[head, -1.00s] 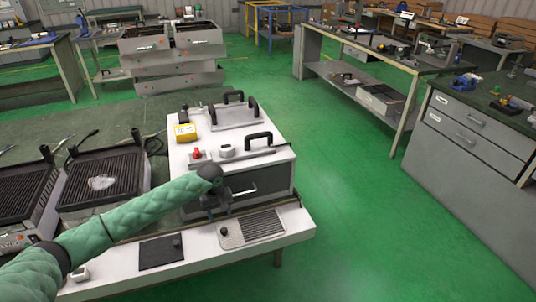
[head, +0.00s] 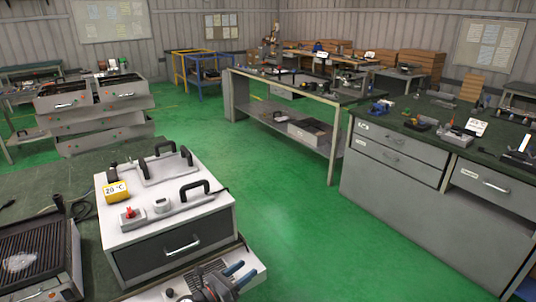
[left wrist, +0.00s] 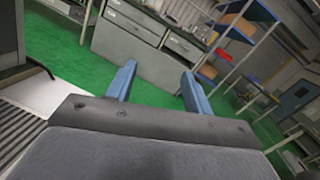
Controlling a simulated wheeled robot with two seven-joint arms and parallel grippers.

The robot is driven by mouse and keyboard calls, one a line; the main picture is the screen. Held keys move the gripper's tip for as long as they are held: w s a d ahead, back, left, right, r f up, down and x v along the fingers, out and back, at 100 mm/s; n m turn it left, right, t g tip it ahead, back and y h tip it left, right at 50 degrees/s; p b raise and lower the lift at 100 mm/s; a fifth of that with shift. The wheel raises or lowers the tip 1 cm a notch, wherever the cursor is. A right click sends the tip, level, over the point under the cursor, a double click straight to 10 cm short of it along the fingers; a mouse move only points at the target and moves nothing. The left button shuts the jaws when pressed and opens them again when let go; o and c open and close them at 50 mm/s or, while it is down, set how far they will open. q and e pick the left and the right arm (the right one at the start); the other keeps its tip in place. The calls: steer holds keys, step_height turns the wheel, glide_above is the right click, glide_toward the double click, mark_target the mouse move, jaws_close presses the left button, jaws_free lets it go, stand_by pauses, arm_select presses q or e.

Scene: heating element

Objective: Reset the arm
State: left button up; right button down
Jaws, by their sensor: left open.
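My left gripper (head: 236,275) shows at the bottom of the head view, low in front of the white-topped heating unit (head: 165,215). Its two blue fingers stand apart with nothing between them, and they also show spread in the left wrist view (left wrist: 156,86). The gripper is clear of the unit's drawer handle (head: 182,244). The drawer is closed. My right gripper is out of view.
A grill-like heater (head: 35,260) stands at the lower left on the dark green bench. A grey drawer cabinet (head: 430,190) with tools on top is at the right. Green floor (head: 300,235) lies clear between it and the heating unit.

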arm_select(q)
steer(key=s+a+f+n+y, duration=0.5)
steer(key=f+n+y, duration=0.2)
steer(key=n, duration=0.8)
steer(key=s+a+f+n+y, duration=0.6)
steer(key=n+y, duration=0.2)
steer(key=n, duration=0.6)
steer(key=s+d+f+n+g+h, duration=0.1)
steer(key=s+f+n+g, duration=0.4)
steer(key=s, duration=0.7)
steer(key=s+d+f+n+g+h, duration=0.1)
steer(key=s+f+n+g, duration=0.4)
steer(key=s, duration=0.7)
steer(key=shift+s+d+n+g, duration=0.15)
steer(key=shift+d+n+g, duration=0.4)
steer(key=shift+n+g, duration=0.05)
steer(key=shift+f, duration=0.1)
